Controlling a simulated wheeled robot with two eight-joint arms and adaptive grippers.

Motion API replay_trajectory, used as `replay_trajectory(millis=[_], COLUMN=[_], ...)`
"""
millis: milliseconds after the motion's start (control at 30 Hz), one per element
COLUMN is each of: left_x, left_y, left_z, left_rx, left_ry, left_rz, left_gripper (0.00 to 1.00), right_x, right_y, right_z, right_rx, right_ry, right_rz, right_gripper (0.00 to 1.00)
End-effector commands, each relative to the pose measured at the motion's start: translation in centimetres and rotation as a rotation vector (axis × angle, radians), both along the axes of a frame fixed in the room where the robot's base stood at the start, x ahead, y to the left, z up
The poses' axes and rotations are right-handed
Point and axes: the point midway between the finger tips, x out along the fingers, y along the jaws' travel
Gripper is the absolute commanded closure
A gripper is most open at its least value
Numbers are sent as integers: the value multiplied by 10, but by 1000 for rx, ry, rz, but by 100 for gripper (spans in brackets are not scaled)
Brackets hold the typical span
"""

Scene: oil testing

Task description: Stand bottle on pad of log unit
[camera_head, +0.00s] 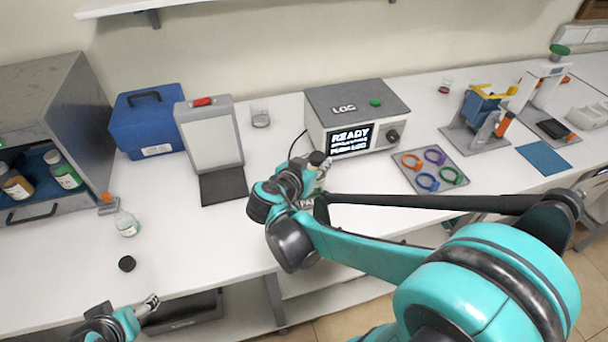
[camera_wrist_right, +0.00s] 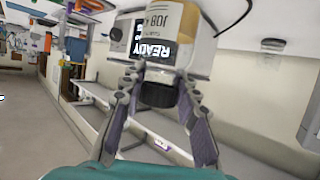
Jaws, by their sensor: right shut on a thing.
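The log unit (camera_head: 385,98) is a grey-topped box marked LOG with a green button and a screen reading READY; the screen also shows in the right wrist view (camera_wrist_right: 151,50). My right gripper (camera_head: 316,168) is in front of the unit, shut on the black cap (camera_wrist_right: 158,92) of a bottle (camera_wrist_right: 185,28) with a white and yellow label reading JOB. In the head view the gripper mostly hides the bottle. My left gripper (camera_head: 150,302) is low at the left, away from these.
A tray of coloured rings (camera_head: 408,181) lies right of the log unit. A blue case (camera_head: 150,130) and an upright panel (camera_head: 208,138) stand behind. The front left bench is mostly clear.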

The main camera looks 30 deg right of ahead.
Motion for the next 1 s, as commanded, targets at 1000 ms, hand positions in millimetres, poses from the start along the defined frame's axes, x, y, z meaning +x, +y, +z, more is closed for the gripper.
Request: replay_trajectory(millis=[1000], left_x=[0], left_y=[0], left_z=[-52], left_rx=[0], left_ry=[0], left_rz=[0], left_gripper=[29], right_x=[69], right_y=[5], right_z=[-82], right_rx=[0], right_ry=[1], right_rz=[0], right_gripper=[100])
